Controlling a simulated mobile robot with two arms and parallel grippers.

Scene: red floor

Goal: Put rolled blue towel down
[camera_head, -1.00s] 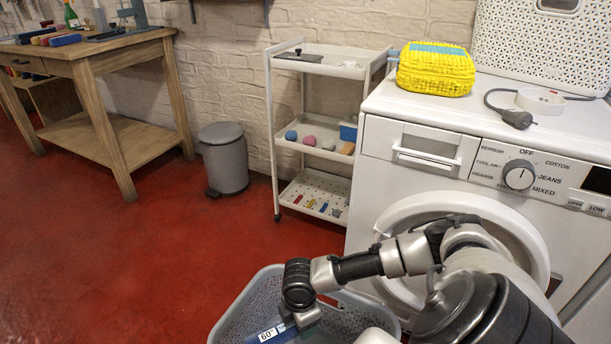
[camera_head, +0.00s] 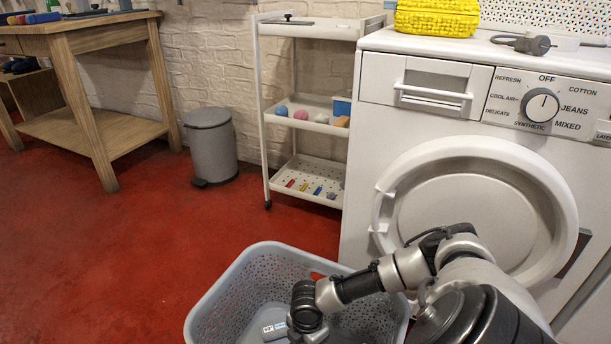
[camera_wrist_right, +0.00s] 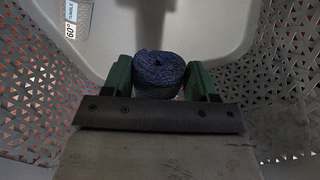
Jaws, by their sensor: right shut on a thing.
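The rolled blue towel (camera_wrist_right: 158,72) shows in the right wrist view as a dark blue spiral roll between the green fingers of my right gripper (camera_wrist_right: 160,80). The gripper is shut on it and points down inside a grey perforated laundry basket (camera_head: 222,300). I cannot tell whether the towel touches the basket floor. In the head view my right arm reaches down into the basket, and its wrist hides the towel and fingers. My left gripper is not in view.
The basket stands on the red floor before a white washing machine (camera_head: 420,125) with a closed round door. A label (camera_head: 274,330) shows inside the basket. A white shelf trolley (camera_head: 318,128), a grey bin (camera_head: 211,148) and a wooden workbench (camera_head: 105,110) stand behind. The floor at left is clear.

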